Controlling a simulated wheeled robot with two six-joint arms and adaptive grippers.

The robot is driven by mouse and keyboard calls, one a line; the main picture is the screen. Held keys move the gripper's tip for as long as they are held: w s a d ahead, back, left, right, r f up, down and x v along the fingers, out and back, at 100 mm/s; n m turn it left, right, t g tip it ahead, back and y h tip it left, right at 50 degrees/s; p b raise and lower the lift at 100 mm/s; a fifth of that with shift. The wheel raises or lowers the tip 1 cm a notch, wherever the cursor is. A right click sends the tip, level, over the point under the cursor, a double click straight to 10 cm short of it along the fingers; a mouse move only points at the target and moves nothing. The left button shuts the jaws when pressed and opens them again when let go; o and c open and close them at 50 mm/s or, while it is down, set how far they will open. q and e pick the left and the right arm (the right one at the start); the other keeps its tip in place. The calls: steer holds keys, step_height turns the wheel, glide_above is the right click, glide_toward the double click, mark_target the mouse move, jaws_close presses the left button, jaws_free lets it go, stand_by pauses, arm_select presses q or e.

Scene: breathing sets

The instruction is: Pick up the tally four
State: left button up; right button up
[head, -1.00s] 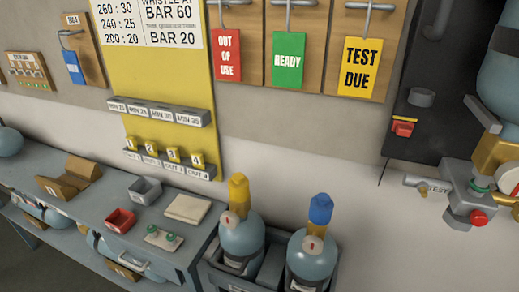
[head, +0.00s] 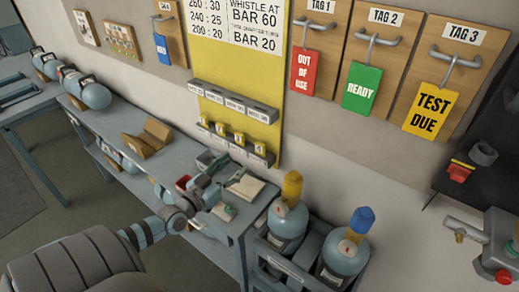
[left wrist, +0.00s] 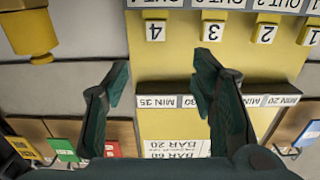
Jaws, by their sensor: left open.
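The tally four (head: 259,149) is a small yellow tag marked 4. It sits at the right end of the lower grey rack (head: 232,148) on the yellow board. In the left wrist view, which is upside down, the tally four (left wrist: 155,31) shows at the top, beyond the fingertips. My left gripper (head: 222,167) is open and empty, just below and in front of the rack in the head view. Its two dark green fingers (left wrist: 162,65) are spread apart, not touching the tally. My right gripper is not in view.
Tallies three (left wrist: 212,31), two (left wrist: 265,33) and one (left wrist: 311,36) stand beside it in the row. An upper grey rack (head: 234,102) is above them. Yellow-topped (head: 289,225) and blue-topped (head: 345,255) cylinders stand at the right.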

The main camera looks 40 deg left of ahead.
mark_target(259, 146)
arm_select(q)
steer(key=w, duration=0.8)
steer(key=shift+d+b, duration=0.2)
steer(key=shift+b, duration=0.2)
steer(key=shift+w+f, duration=0.1)
steer(key=shift+w, duration=0.1)
steer(key=w+b, duration=0.1)
steer(key=b, duration=0.3)
steer(key=w+f+b, duration=0.1)
steer(key=b, duration=0.4)
steer(key=shift+w+f, duration=0.25)
steer(key=shift+f, duration=0.05)
steer(key=shift+w+r+b, duration=0.15)
steer(key=shift+w+b, duration=0.4)
steer(key=shift+w+r+b, duration=0.15)
steer(key=shift+w+b, duration=0.35)
steer(key=shift+b, duration=0.05)
steer(key=shift+w+r, duration=0.15)
steer(key=shift+w, duration=0.05)
steer(key=shift+r, duration=0.2)
steer(key=shift+s, duration=0.1)
steer(key=c, duration=1)
